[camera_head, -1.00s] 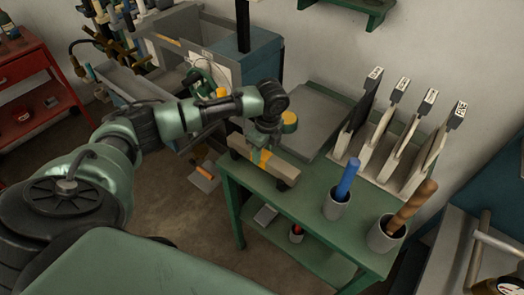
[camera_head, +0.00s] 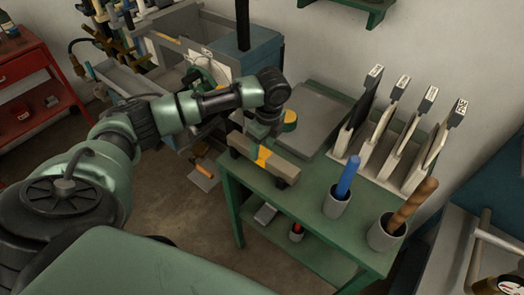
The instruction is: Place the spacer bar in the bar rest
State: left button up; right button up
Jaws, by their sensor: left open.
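The spacer bar (camera_head: 284,167), a beige bar with a yellow mark at its middle, lies level along the near left edge of the green bench. Dark supports of the bar rest (camera_head: 281,184) show under its ends; the bar hides most of the rest. My left gripper (camera_head: 261,145) is open, just above and behind the bar's middle, and appears clear of it. The exact gap between fingertips and bar is hard to tell. My right gripper is not in view.
The green bench (camera_head: 300,201) also holds a grey cup with a blue handle (camera_head: 347,176), a cup with a brown handle (camera_head: 411,206), a rack of labelled upright pieces (camera_head: 398,150) and a grey plate (camera_head: 312,123). A red cart (camera_head: 32,72) stands at far left.

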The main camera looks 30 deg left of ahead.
aim_at(266, 155)
pick_arm(q)
notch_tip(266, 155, up, 10)
jog(key=d+b, duration=0.1)
jog(key=shift+f, duration=0.25)
jog(key=shift+s+d+f, duration=0.1)
jog(key=shift+d, duration=0.05)
